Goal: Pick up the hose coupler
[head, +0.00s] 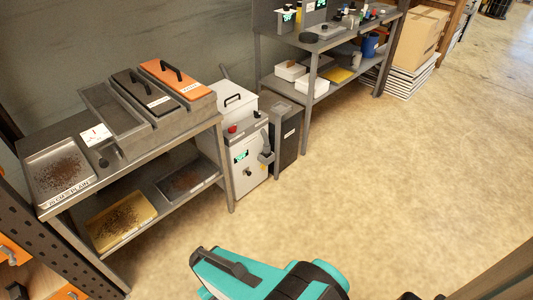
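A dark grey, nozzle-like part (266,149) hangs at the front right corner of a white machine (246,180), between the two benches. It looks like the hose coupler, but it is too small to be sure. It appears to be upright and against the machine's side. Teal and black parts of my own arm show at the bottom middle, well apart from the machine. My gripper's fingers cannot be made out in the head view.
A left bench (227,170) holds a sink-like unit with black and orange lids and a tray of dark grains (41,162); more trays lie below. A dark bin (286,135) stands beside the machine. A second bench (305,118) stands behind. Open floor (400,190) lies to the right.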

